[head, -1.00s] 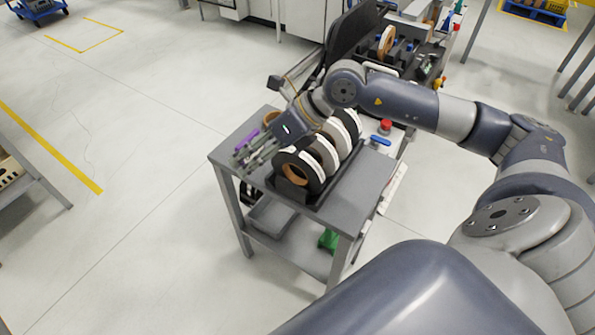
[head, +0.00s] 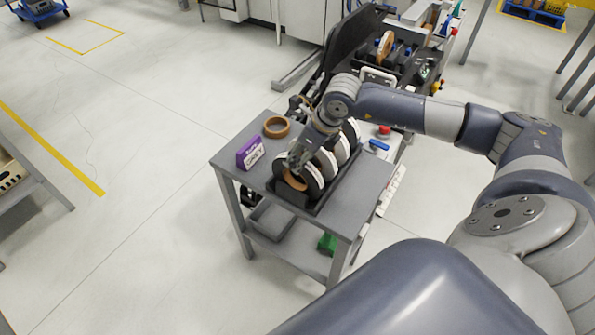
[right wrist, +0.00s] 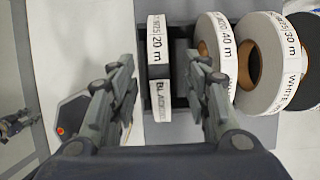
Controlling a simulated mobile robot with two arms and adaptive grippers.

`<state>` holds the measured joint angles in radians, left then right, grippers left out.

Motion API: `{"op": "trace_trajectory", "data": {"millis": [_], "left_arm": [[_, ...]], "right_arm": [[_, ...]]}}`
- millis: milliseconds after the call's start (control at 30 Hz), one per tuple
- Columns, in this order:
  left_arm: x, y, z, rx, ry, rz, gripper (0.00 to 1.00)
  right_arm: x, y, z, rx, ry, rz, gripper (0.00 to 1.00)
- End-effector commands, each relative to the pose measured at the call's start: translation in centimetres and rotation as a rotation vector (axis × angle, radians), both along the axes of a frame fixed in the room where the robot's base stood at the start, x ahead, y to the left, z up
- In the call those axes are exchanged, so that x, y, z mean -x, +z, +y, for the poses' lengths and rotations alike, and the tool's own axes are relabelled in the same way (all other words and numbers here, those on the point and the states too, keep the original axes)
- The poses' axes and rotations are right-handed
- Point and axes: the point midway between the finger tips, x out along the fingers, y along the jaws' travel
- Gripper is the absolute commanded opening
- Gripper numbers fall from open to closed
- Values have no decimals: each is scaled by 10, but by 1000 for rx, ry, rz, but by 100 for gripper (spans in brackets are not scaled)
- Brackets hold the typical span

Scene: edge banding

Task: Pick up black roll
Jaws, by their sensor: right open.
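The black roll (head: 314,182) stands upright at the near end of a dark holder (head: 348,179) on the grey cart, its brown core facing out. In the right wrist view the black roll (right wrist: 157,72) shows edge-on, with a white label reading "BLACK" and "20 m". My right gripper (head: 294,160) is down at this roll. In the right wrist view my right gripper (right wrist: 160,66) is open, with one finger on each side of the roll; contact is not clear. The right finger lies between this roll and the neighbouring white roll (right wrist: 215,62). My left gripper is not in view.
On the cart top (head: 228,160) are a brown roll (head: 277,127) and a purple box (head: 250,153). A machine (head: 345,35) stands behind the cart.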

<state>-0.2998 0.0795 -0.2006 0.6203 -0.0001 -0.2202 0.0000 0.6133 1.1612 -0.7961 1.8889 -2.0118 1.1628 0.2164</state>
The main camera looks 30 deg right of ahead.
Motion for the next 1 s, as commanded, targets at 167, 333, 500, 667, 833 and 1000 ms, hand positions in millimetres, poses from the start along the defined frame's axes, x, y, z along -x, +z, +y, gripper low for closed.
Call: {"op": "trace_trajectory", "data": {"millis": [167,333,500,667,833,1000], "left_arm": [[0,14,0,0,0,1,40],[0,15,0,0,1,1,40],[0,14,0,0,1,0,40],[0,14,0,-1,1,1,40],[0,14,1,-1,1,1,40],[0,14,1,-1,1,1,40]], "right_arm": [[-7,-21,5,-2,-1,2,44],[-10,-28,5,-1,-1,-1,44],[-10,-28,5,0,0,-1,40],[-10,-28,5,-1,-1,-1,3],[-10,-28,5,-1,0,-2,0],[-10,-27,5,-1,0,-4,0]]}}
